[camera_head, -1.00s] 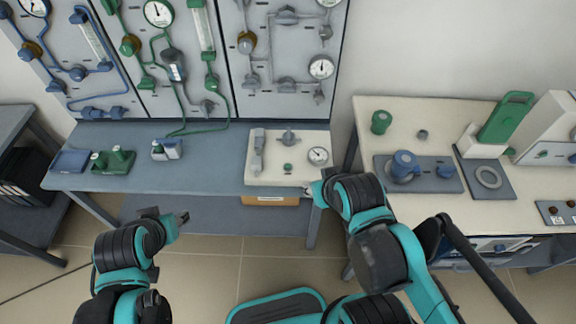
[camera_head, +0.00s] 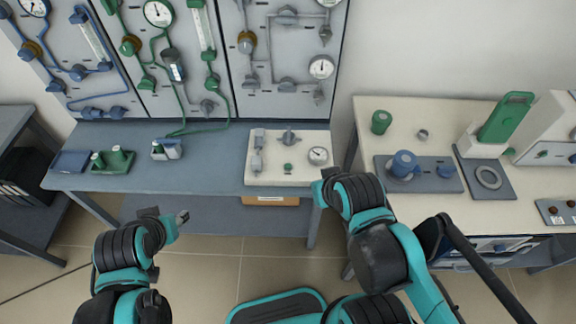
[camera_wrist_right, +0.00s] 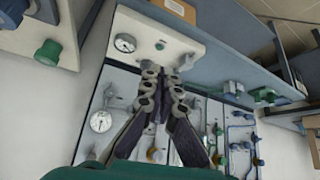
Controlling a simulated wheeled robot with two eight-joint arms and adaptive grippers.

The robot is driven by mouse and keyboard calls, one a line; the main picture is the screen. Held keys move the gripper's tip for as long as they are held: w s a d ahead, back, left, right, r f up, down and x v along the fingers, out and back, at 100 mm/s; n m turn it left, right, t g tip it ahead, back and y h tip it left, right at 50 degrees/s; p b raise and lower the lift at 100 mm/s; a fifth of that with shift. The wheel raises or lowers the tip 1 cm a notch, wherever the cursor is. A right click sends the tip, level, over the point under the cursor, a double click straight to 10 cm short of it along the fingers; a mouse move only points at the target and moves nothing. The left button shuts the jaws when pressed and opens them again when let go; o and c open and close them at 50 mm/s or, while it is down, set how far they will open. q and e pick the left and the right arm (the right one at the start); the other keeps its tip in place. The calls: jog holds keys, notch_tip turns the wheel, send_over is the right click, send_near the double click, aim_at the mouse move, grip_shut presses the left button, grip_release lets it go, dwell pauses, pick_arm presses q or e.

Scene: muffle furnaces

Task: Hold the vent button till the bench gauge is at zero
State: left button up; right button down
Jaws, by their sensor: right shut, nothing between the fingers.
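A white bench unit (camera_head: 268,176) sits at the right end of the blue bench. It carries a small green button (camera_head: 288,168), a round gauge (camera_head: 318,155) to its right and a grey knob behind it. The gauge needle is too small to read. In the right wrist view, the button (camera_wrist_right: 160,45) and gauge (camera_wrist_right: 125,43) lie beyond my fingertips. My right gripper (camera_wrist_right: 165,74) is shut and empty, apart from the button as far as I can see. In the head view its arm hides most of it. My left gripper (camera_head: 183,216) is before the bench, its jaws unclear.
Wall panels (camera_head: 290,90) with gauges and pipes stand behind the blue bench (camera_head: 212,160). A pale table (camera_head: 470,108) with equipment is at right. The bench middle is clear.

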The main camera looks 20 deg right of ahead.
dwell(0.5)
jog(key=n+t+y, duration=0.1)
jog(key=n+y, duration=0.3)
jog(key=n, duration=1)
send_over(290, 167)
notch_tip(290, 167, down, 13)
pick_arm(q)
jog(key=shift+s+a+f+b, duration=0.3)
jog(key=shift+s+a+f, duration=0.05)
jog(key=shift+a, duration=0.05)
pick_arm(e)
jog(key=shift+r, duration=0.15)
notch_tip(290, 167, down, 8)
jog(key=b, duration=0.6)
jog(key=shift+r, duration=0.15)
pick_arm(q)
notch_tip(290, 167, down, 7)
jog(key=b, duration=0.1)
pick_arm(e)
jog(key=shift+f, duration=0.6)
pick_arm(q)
jog(key=shift+f, duration=0.15)
pick_arm(e)
jog(key=shift+f, duration=0.1)
